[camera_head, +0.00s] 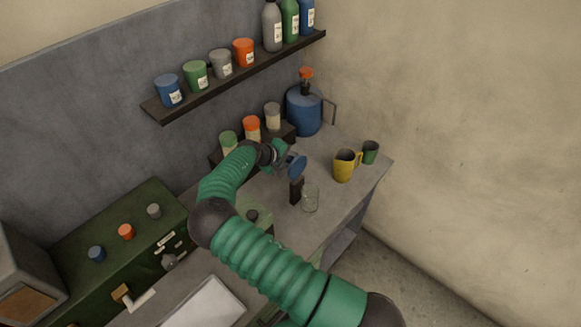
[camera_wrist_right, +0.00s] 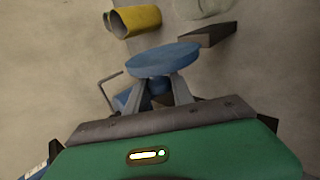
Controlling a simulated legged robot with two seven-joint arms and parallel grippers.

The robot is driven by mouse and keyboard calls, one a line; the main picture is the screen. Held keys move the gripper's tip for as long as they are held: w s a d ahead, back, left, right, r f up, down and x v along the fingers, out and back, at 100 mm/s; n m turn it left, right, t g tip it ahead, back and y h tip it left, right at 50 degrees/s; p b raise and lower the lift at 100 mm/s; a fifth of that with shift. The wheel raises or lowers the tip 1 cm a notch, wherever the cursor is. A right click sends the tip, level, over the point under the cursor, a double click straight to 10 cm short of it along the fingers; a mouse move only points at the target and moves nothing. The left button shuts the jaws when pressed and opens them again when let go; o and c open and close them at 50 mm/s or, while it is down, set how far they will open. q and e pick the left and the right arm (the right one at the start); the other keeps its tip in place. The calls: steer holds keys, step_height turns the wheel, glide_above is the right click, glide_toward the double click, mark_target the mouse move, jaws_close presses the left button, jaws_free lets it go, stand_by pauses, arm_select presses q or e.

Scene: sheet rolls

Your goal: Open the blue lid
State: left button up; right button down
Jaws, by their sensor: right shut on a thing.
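The blue lid (camera_head: 298,166) is a round disc, tilted, above the counter near a dark upright block (camera_head: 296,191). My right gripper (camera_head: 284,158) is at the lid's left side. In the right wrist view the lid (camera_wrist_right: 163,58) lies across the tips of both fingers of my right gripper (camera_wrist_right: 156,84), which is shut on it. The lid looks apart from the clear glass jar (camera_head: 311,199), which stands upright and open beside the block. The grip point is partly hidden in the head view. My left gripper is not in view.
A yellow mug (camera_head: 344,166) and a green cup (camera_head: 370,152) stand to the right. A blue canister (camera_head: 304,110) stands behind. Several lidded jars (camera_head: 252,129) stand at the wall below a dark shelf (camera_head: 240,78). A green cabinet (camera_head: 125,245) is at left.

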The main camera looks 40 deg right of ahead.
steer(key=g+b, duration=0.1)
steer(key=w+f+n+g+b, duration=0.1)
steer(key=b, duration=0.1)
steer(key=w+b, duration=0.1)
steer(key=b, duration=0.1)
steer(key=shift+w+a+f+g, duration=0.1)
steer(key=shift+f+g, duration=0.15)
steer(key=shift+g, duration=0.15)
steer(key=c, duration=1.1)
jaws_free()
steer(key=b+v, duration=0.2)
steer(key=v, duration=1.4)
steer(key=shift+w+a+r+b, duration=0.1)
steer(key=shift+a+r+b, duration=0.05)
steer(key=shift+a+b, duration=0.25)
steer(key=shift+d, duration=0.1)
